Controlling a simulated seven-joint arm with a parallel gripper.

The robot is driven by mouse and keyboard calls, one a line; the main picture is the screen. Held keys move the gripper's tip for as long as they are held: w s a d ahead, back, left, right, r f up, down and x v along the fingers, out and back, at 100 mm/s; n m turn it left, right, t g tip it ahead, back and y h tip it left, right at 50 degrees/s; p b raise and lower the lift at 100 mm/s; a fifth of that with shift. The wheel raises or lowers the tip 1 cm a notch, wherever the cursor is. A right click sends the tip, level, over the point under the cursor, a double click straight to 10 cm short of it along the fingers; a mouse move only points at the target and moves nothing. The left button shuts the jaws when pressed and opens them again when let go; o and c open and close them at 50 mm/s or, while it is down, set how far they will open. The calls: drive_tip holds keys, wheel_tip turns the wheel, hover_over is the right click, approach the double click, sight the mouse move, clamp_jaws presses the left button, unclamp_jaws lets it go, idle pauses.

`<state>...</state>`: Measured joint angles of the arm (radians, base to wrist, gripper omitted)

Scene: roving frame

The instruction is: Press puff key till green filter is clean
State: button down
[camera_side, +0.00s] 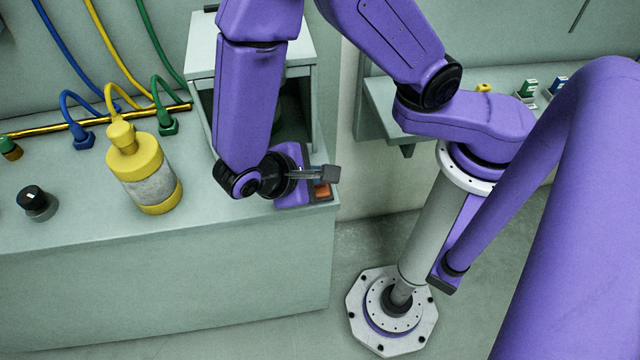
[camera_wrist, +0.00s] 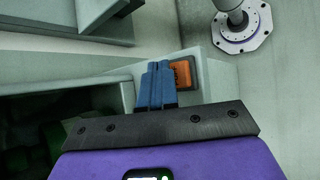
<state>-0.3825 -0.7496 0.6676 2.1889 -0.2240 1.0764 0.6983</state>
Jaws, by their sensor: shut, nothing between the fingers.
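The orange key (camera_side: 321,190) sits on a grey block at the counter's right front corner, beside an open-fronted box. It also shows in the wrist view (camera_wrist: 181,73), just right of the fingertips, with a dark mark on it. My gripper (camera_side: 330,173) is shut and empty, its fingers together. In the side view it is just above the key; in the wrist view the blue fingers (camera_wrist: 157,85) partly overlap the key's edge. I cannot tell if they touch it. A dim green shape (camera_wrist: 55,140), perhaps the green filter, shows in the dark box; its surface state is unclear.
The grey box (camera_side: 200,60) stands behind my forearm. A yellow canister (camera_side: 150,180) with a grey, dirty-looking band stands left on the counter, with a black knob (camera_side: 35,200) farther left. Blue, yellow and green hoses run behind, along a brass rail (camera_side: 30,132).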

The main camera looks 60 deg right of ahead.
sight(317, 191)
drive_tip(key=shift+f, duration=0.15)
idle(0.7)
drive_tip(key=shift+f, duration=0.3)
drive_tip(key=shift+f, duration=0.4)
idle(0.7)
drive_tip(key=shift+r, duration=0.15)
idle(0.5)
drive_tip(key=shift+r, duration=0.7)
drive_tip(key=shift+r, duration=0.1)
drive_tip(key=shift+r, duration=2.4)
